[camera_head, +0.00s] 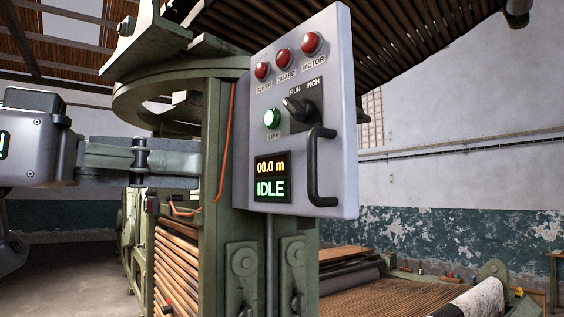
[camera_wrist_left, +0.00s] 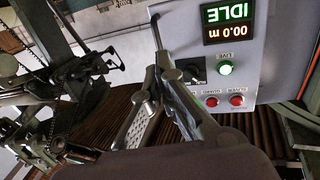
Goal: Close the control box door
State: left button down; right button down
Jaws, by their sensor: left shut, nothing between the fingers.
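The control box door (camera_head: 285,148) is a pale grey panel with three red lamps, a green lamp, a run/inch switch and an IDLE display. A black bar handle (camera_head: 313,170) is on its right side. The inside of the box is hidden, and I cannot tell how far the door is open. My left gripper (camera_head: 193,160) reaches in from the left, shut and empty, left of the door. In the left wrist view, the door (camera_wrist_left: 242,82) shows upside down, and the shut fingers (camera_wrist_left: 161,76) overlap its edge near the handle (camera_wrist_left: 156,32). Contact is not visible. My right gripper is out of view.
A green machine post (camera_head: 216,130) stands just left of the door, under a round green ring (camera_head: 130,100). Wooden rollers (camera_head: 176,262) lie below the gripper. A slatted bed (camera_head: 385,297) is at lower right. The air right of the door looks free.

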aim_at(309, 168)
pick_arm(q)
jog(key=p+x, duration=0.4)
jog(key=x, duration=0.7)
jog(key=shift+d, duration=0.15)
